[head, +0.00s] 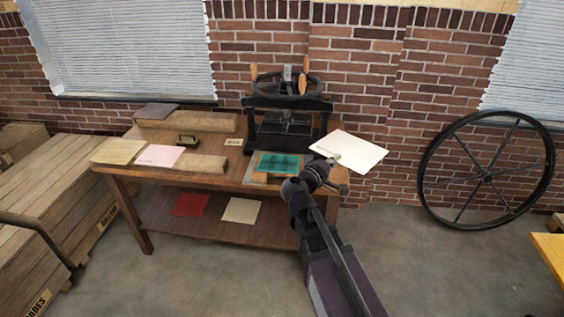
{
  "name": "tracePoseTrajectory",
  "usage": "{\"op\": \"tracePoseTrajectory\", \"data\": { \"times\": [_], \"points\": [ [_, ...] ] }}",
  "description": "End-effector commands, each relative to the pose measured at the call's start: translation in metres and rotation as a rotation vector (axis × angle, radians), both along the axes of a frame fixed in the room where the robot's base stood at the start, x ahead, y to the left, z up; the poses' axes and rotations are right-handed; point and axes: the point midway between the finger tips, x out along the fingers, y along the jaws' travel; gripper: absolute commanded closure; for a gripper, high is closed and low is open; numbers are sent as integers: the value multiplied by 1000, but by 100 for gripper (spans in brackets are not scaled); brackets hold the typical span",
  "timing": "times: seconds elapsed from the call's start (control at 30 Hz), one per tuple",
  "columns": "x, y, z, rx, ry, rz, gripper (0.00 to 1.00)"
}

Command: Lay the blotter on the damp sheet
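A pale cream sheet (355,151), which looks like the blotter, is in the air past the table's right end. My gripper (333,160) is small in view and appears shut on the sheet's near left edge. My wrist stands close to the teal sheet's right side.
A red sheet (190,204) and a cream sheet (243,210) lie on the lower shelf. A large wheel (486,175) leans at right.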

Motion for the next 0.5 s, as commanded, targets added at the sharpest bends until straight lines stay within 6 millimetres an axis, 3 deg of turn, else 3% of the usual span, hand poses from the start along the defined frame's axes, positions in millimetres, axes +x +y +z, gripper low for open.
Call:
{"op": "tracePoseTrajectory", "data": {
  "times": [0.5],
  "points": [
    [8, 16, -8, -1, -1, 35, 100]
  ]
}}
